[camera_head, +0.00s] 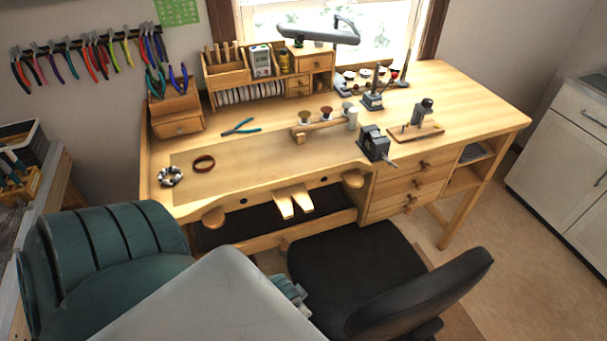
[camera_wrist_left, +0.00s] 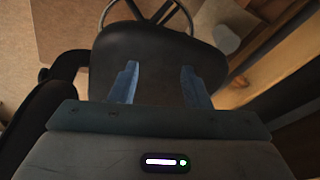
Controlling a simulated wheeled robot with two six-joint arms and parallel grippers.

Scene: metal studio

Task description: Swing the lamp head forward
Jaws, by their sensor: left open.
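The desk lamp head (camera_head: 318,35) is a long grey bar, held roughly level above the back of the wooden workbench, in front of the window. My right gripper is not in view.
Pliers hang on the wall at left. Floor is free at right.

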